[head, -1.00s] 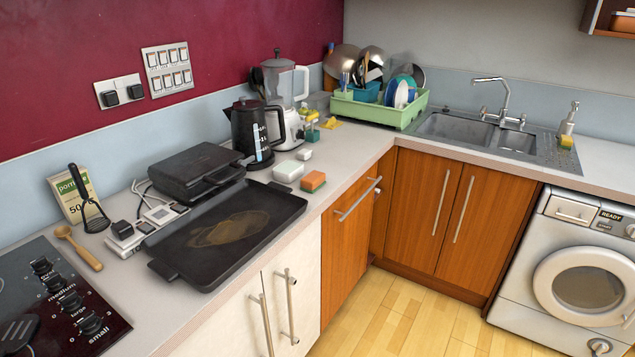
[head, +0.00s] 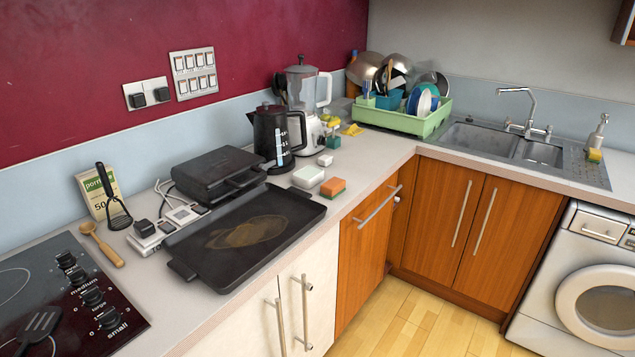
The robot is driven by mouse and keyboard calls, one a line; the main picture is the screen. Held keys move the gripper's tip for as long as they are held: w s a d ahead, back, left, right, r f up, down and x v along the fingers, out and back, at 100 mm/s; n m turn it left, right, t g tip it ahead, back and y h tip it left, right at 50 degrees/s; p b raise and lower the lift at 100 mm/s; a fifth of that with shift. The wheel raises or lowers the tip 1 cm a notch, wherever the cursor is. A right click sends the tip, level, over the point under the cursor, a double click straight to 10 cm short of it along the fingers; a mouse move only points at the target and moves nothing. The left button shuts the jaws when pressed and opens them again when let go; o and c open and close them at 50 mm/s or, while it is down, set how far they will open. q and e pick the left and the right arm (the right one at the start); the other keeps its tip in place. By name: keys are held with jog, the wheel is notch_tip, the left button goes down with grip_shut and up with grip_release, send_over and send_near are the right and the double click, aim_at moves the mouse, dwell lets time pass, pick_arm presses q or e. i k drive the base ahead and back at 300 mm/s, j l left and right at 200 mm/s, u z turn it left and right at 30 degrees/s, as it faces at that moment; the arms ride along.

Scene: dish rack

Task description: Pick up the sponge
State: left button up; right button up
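An orange sponge with a green layer (head: 333,187) lies on the counter, just right of the black griddle tray's far right corner and close to the counter's front edge. Another sponge, yellow with a green layer (head: 594,155), sits by the soap dispenser at the right end of the sink. Neither of my grippers shows in the head view.
A black griddle tray (head: 250,232) lies left of the orange sponge. A white-green box (head: 308,177) and a small white block (head: 325,160) sit behind it. A black kettle (head: 273,135) and blender (head: 303,100) stand further back. Counter toward the green dish rack (head: 399,121) is fairly clear.

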aim_at(335, 187)
jog(key=u, duration=0.25)
jog(key=i+l+u, duration=0.1)
jog(key=u, duration=0.3)
jog(key=l+u, duration=0.4)
jog(key=i+l+u, duration=0.1)
jog(key=u, duration=0.25)
jog(key=l, duration=0.1)
